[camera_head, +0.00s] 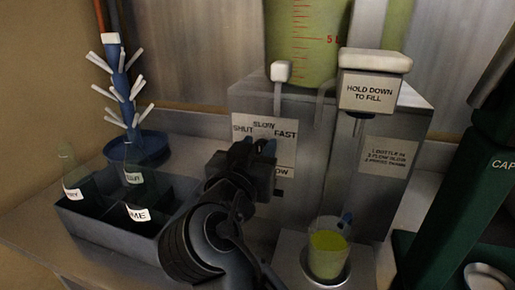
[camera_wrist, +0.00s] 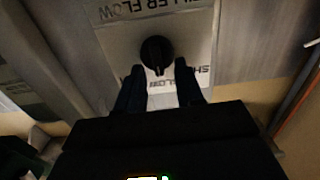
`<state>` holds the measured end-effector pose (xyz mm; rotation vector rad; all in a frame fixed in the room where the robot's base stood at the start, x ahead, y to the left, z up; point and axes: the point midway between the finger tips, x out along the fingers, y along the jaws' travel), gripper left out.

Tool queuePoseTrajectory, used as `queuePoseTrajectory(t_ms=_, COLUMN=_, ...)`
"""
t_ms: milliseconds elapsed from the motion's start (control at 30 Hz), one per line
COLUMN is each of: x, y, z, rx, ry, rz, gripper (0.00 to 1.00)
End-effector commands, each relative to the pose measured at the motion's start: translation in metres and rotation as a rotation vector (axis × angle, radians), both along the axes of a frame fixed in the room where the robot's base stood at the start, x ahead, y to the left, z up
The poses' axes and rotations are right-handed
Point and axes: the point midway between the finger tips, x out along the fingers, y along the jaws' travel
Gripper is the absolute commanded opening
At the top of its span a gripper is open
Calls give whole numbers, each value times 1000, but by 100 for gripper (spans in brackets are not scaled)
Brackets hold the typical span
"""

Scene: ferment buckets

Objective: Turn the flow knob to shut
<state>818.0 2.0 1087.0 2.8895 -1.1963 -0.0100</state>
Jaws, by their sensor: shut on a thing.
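The black flow knob (camera_wrist: 157,50) sits on a pale label plate, seen upside down in the wrist view. Its pointer faces down there, toward the SLOW side of the label. SHUT lies to the lower right in that view. My gripper (camera_wrist: 159,70) has one finger on either side of the knob's pointer and is shut on it. In the head view my gripper (camera_head: 254,150) covers the knob. The SLOW, SHUT and FAST label (camera_head: 284,130) shows around it, with SHUT at left and FAST at right.
A glass (camera_head: 327,255) with yellow-green liquid stands below the HOLD DOWN TO FILL lever (camera_head: 370,92). A dark crate (camera_head: 90,222) with several bottles is at left. A blue bottle tree (camera_head: 128,95) stands behind it. A green capper (camera_head: 460,205) is at right.

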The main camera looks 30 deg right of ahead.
Motion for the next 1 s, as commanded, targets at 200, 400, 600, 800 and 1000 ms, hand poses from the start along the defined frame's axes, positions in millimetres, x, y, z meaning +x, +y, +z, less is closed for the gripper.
queuePoseTrajectory(t_ms=200, x=1, y=1, z=1, rx=-63, ry=64, rz=1, gripper=6)
queuePoseTrajectory(t_ms=400, x=3, y=3, z=1, rx=-171, ry=172, rz=1, gripper=6)
queuePoseTrajectory(t_ms=600, x=5, y=5, z=1, rx=-296, ry=296, rz=0, gripper=6)
queuePoseTrajectory(t_ms=800, x=6, y=7, z=-1, rx=-407, ry=408, rz=1, gripper=6)
queuePoseTrajectory(t_ms=1000, x=8, y=8, z=-2, rx=-492, ry=491, rz=0, gripper=6)
